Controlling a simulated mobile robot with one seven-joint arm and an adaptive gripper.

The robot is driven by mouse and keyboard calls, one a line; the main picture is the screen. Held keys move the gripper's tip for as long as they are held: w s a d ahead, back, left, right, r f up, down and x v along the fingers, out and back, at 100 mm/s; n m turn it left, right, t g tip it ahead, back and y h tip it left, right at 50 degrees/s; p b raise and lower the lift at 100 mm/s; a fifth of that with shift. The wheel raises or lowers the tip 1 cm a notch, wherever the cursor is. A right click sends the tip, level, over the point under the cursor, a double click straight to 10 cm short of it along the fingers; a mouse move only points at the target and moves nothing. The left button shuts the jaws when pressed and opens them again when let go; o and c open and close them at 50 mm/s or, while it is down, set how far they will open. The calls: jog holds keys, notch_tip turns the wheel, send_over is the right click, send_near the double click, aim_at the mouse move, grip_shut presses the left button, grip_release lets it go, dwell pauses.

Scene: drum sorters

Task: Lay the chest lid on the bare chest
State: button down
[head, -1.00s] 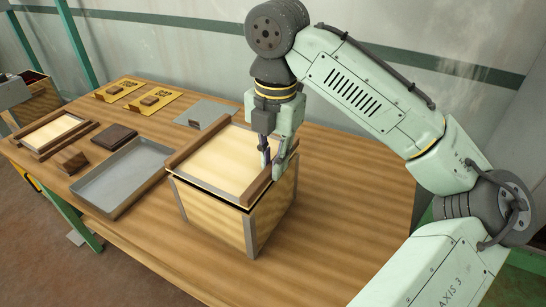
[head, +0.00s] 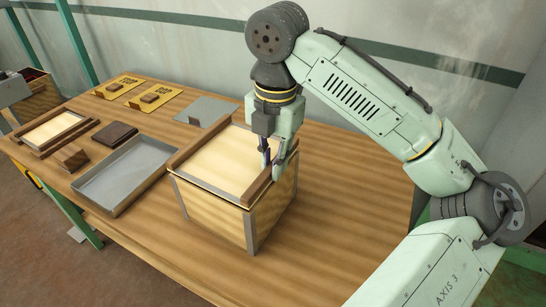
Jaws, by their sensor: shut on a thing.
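The chest (head: 212,213) is a pale wooden box with grey metal corner strips, standing on the table in the middle of the view. The chest lid (head: 222,160), a pale panel with brown battens along two opposite sides, lies over its top. I see no clear gap between lid and chest along the front edge. My gripper (head: 272,164) points down and is shut on the lid's right batten (head: 257,187). The fingers partly hide the batten's far part, and the inside of the chest is covered.
Left of the chest are a grey tray (head: 110,193), a brown block (head: 71,157), a dark slab (head: 114,134) and another battened pale panel (head: 50,131). Yellow plates (head: 115,85) and a grey plate (head: 207,109) lie behind. The table's right side (head: 350,185) is clear.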

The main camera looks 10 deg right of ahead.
jog(key=shift+f, duration=0.45)
jog(key=c, duration=1.5)
grip_release()
notch_tip(320, 180, up, 12)
jog(key=shift+s+d+f, duration=0.1)
jog(key=shift+s+d, duration=0.05)
